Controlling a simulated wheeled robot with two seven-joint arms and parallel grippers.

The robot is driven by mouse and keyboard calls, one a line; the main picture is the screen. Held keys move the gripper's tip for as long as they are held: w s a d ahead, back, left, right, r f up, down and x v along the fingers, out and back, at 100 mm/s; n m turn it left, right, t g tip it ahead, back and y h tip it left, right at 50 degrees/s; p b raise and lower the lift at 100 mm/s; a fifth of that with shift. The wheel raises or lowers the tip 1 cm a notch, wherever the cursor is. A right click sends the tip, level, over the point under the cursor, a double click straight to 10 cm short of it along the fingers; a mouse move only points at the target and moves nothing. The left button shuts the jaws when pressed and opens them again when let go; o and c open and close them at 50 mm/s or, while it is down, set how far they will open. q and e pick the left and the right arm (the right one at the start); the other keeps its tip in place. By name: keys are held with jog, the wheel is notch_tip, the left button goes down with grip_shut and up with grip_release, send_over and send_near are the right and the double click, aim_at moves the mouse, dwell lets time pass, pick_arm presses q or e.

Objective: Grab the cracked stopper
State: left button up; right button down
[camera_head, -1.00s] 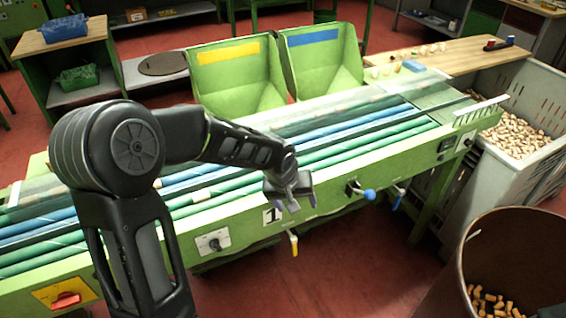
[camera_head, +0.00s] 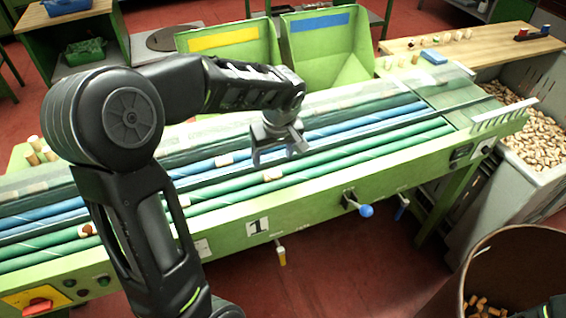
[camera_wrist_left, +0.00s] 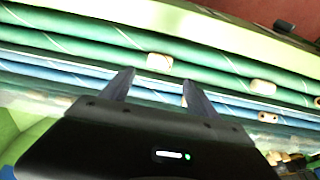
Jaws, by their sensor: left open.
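Pale cork stoppers lie spaced apart on the green and blue rollers of the sorting table. In the head view one stopper (camera_head: 272,174) lies just below my left gripper (camera_head: 279,153), another (camera_head: 224,160) lies to its left, and one (camera_head: 88,229) with a brownish mark lies far left. The left gripper is open and empty above the rollers. In the left wrist view a plain stopper (camera_wrist_left: 159,62) shows just beyond the open fingertips (camera_wrist_left: 158,79). A second stopper (camera_wrist_left: 263,86) and one with dark spots (camera_wrist_left: 267,117) lie to the right. I cannot tell for sure which is cracked.
Two green bins, one yellow-marked (camera_head: 228,65) and one blue-marked (camera_head: 325,50), stand behind the table. A wooden bench (camera_head: 480,45) holds several stoppers. A crate of corks (camera_head: 515,140) and a brown barrel (camera_head: 510,245) stand right.

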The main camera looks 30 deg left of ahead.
aim_at(272, 172)
pick_arm(q)
jog(key=shift+x, duration=1.2)
jog(key=shift+s, duration=0.15)
jog(key=shift+f+p, duration=0.35)
jog(key=shift+p, duration=0.1)
jog(key=p+x, duration=0.1)
jog(key=x, duration=0.2)
jog(key=shift+d+f, duration=0.1)
jog(key=shift+f, duration=0.2)
jog(key=shift+w+f, duration=0.3)
jog(key=shift+f, duration=0.2)
jog(key=shift+c, duration=0.3)
